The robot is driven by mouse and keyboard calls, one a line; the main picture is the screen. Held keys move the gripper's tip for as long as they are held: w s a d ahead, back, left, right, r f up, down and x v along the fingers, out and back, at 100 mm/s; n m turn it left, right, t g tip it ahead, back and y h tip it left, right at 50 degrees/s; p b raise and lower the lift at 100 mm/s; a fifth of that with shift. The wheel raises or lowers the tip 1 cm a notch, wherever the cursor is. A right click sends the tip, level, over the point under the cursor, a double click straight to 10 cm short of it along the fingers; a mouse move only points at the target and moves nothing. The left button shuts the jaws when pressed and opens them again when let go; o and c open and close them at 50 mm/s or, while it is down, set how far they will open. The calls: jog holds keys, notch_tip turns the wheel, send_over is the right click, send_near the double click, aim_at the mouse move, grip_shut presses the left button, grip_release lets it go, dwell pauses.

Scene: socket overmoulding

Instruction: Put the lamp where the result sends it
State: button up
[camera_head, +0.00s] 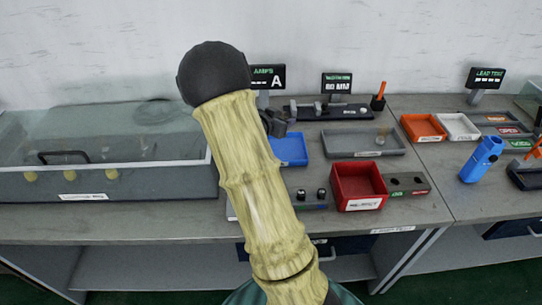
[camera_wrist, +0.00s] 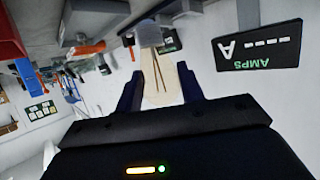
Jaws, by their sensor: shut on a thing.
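My gripper (camera_head: 275,122) is partly hidden behind my own arm, above the middle of the bench. In the wrist view my gripper (camera_wrist: 159,92) is shut on a pale, tapered piece with dark lines. A grey block (camera_wrist: 150,34) shows at the piece's far end. I cannot tell for sure that this piece is the lamp. The amps display (camera_head: 267,77) shows dashes; it also appears upside down in the wrist view (camera_wrist: 257,46). The lead test display (camera_head: 485,77) shows dashes too. A red bin (camera_head: 360,187), its label seeming to read reject, stands at the front.
A blue tray (camera_head: 290,150) and grey tray (camera_head: 363,143) lie mid-bench. Orange (camera_head: 423,127) and white (camera_head: 458,126) trays, with labelled trays (camera_head: 508,131), are at right. A blue handheld device (camera_head: 482,160) stands nearby. A clear-lidded box (camera_head: 100,185) fills the left.

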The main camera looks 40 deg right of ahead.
jog(key=shift+f, duration=0.1)
notch_tip(320, 180, down, 6)
jog(key=shift+f+b, duration=0.1)
jog(key=shift+b, duration=0.25)
dwell(0.3)
jog(key=shift+f, duration=1.8)
jog(key=shift+f, duration=0.15)
jog(key=o, duration=0.9)
jog(key=shift+o, duration=0.2)
